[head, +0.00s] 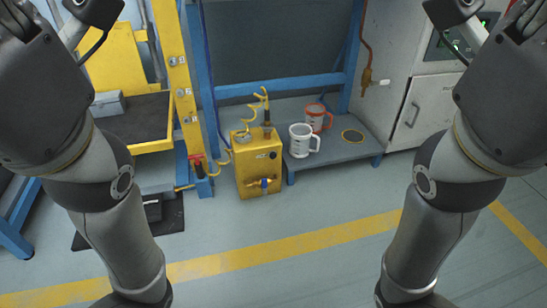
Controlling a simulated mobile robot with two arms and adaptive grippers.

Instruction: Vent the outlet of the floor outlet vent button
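No part clearly recognisable as the floor outlet vent button stands out. A yellow box (259,171) stands on the floor at the centre, with a brass fitting and blue part (264,183) low on its front. A coiled yellow hose (262,97) rises from its top. A red-handled fitting (197,160) sits low on a blue post left of the box, with a yellow hose nearby. Both my arms run down the sides of the head view, well apart from these things. Both my grippers are out of view below the bottom edge.
A yellow frame and bench (160,146) stand left, a grey cabinet (408,82) right. The floor in front (290,215) is clear, crossed by a yellow line.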

